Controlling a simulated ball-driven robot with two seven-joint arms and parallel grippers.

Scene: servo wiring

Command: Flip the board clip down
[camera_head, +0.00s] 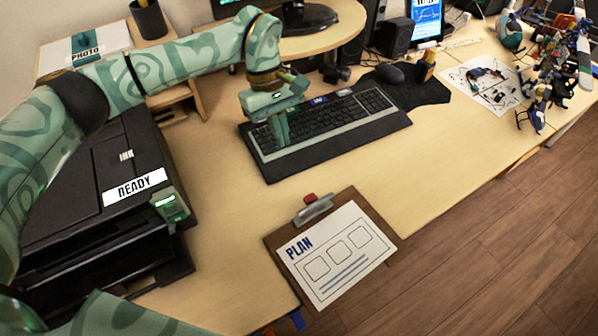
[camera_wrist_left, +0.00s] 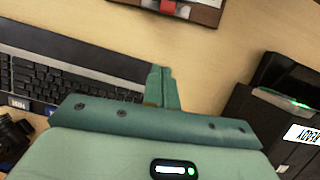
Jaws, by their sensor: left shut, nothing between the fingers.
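The brown clipboard (camera_head: 280,242) lies at the desk's front edge, with a white sheet marked PLAN (camera_head: 345,262) on it. Its silver clip (camera_head: 314,210) with a red tab (camera_head: 309,197) is at the board's top edge. I cannot tell whether the clip is up or down. In the left wrist view the red tab (camera_wrist_left: 168,6) and part of the board (camera_wrist_left: 204,14) show at the top edge. My left gripper (camera_head: 284,143) is shut and empty, pointing down over the keyboard, apart from the clipboard. It also shows in the left wrist view (camera_wrist_left: 169,72). My right gripper is out of view.
A black keyboard (camera_head: 340,132) lies beneath my left gripper. A black printer with a READY label (camera_head: 134,187) stands at the left. A mouse (camera_head: 390,73) and a monitor base (camera_head: 300,20) are behind. Bare desk lies between keyboard and clipboard.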

